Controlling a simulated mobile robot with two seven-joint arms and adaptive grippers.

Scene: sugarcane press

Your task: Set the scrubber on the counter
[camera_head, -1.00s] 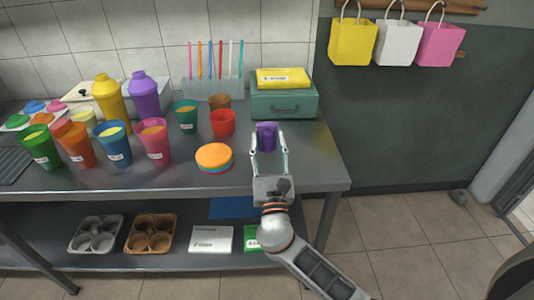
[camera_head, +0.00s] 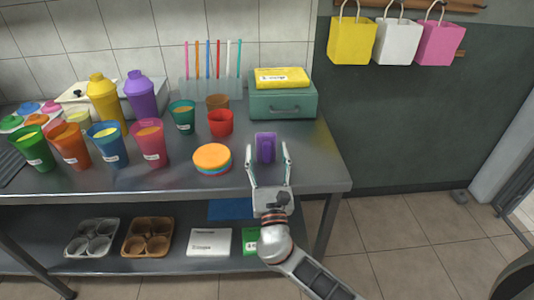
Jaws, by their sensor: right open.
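The scrubber appears to be the small purple block (camera_head: 266,147) on the right part of the steel counter (camera_head: 300,172), in front of the teal box. My right gripper (camera_head: 268,160) is open, with its two fingers pointing toward the purple block from the counter's front edge. The block is just beyond the fingertips, and no finger visibly grips it. My left gripper is not in view.
A teal box (camera_head: 283,104) with a yellow pack (camera_head: 283,78) on top stands behind the block. A stack of coloured discs (camera_head: 212,158) lies to the left, near a red cup (camera_head: 220,123). Several cups and bottles crowd the left side. The counter's right end is clear.

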